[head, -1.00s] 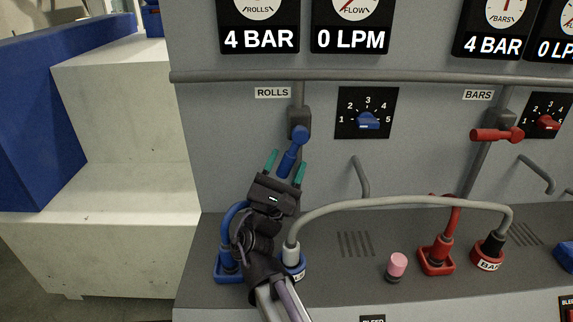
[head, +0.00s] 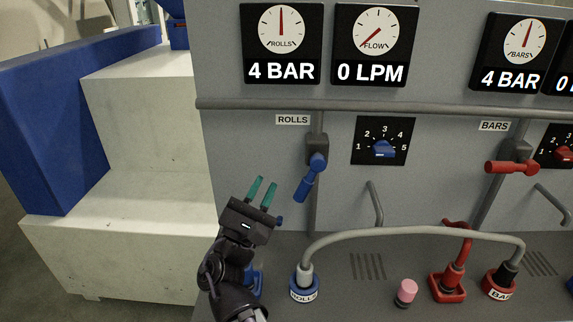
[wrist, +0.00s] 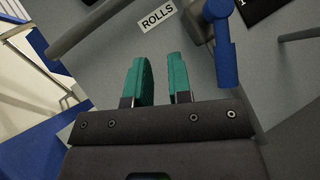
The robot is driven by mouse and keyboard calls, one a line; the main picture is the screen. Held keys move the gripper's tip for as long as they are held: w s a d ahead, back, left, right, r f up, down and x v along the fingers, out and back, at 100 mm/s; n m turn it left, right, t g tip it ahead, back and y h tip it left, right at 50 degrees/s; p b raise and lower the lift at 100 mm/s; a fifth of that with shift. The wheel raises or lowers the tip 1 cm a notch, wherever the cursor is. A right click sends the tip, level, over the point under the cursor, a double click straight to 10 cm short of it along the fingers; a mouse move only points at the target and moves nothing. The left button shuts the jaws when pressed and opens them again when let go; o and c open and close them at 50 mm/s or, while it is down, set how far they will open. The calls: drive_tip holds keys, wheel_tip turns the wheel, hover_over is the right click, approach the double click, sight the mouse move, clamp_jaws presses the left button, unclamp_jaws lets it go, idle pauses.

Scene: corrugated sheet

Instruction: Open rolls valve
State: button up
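The blue rolls valve handle (head: 309,180) hangs from its grey valve body on the vertical pipe, under the ROLLS label (head: 293,120). It points down and slightly left. My gripper (head: 262,192) is to the left of the handle, apart from it, with its teal fingers pointing up. The fingers are open with nothing between them. In the wrist view, my gripper (wrist: 158,75) shows a clear gap, and the blue handle (wrist: 226,55) is to the right of both fingers. The rolls gauge (head: 282,30) reads 4 BAR and the flow gauge (head: 374,32) reads 0 LPM.
A blue dial (head: 384,149) is right of the valve. A red bars handle (head: 512,167) sits horizontal farther right. A grey hose (head: 415,233) arches between the sockets below. White steps (head: 150,185) stand at the left. A horizontal pipe (head: 400,108) runs above.

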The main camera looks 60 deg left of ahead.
sight(307, 183)
drive_tip(key=s+a+r+m+h+p, duration=0.1)
drive_tip(key=r+m+p, duration=0.1)
drive_tip(key=r+p, duration=0.1)
drive_tip(key=s+a+r+m+g+h+p, duration=0.1)
drive_tip(key=a+r+m+h+p, duration=0.1)
drive_tip(key=r+p, duration=0.1)
drive_tip(key=s+a+r+m+h+p, duration=0.1)
drive_tip(key=r+m+p, duration=0.2)
drive_tip(key=r+p, duration=0.1)
drive_tip(key=shift+s+a+r+h, duration=0.1)
drive_tip(key=shift+s+a+h, duration=0.1)
drive_tip(key=shift+h, duration=0.2)
drive_tip(key=shift+c, duration=1.4)
drive_tip(key=m+g+h+p, duration=0.1)
drive_tip(key=s+m+p, duration=0.1)
drive_tip(key=m, duration=0.1)
drive_tip(key=s+a+m+g+h+p, duration=0.1)
drive_tip(key=p, duration=0.1)
drive_tip(key=shift+a+m+g+h, duration=0.1)
drive_tip(key=shift+m+g+h, duration=0.2)
drive_tip(key=shift+m, duration=0.1)
clamp_jaws()
wheel_tip(307, 183, down, 8)
drive_tip(key=d+m+g+h+b, duration=0.2)
drive_tip(key=m+g+h, duration=0.1)
drive_tip(key=m, duration=0.5)
drive_tip(key=shift+s+h, duration=0.35)
drive_tip(key=shift+h, duration=0.35)
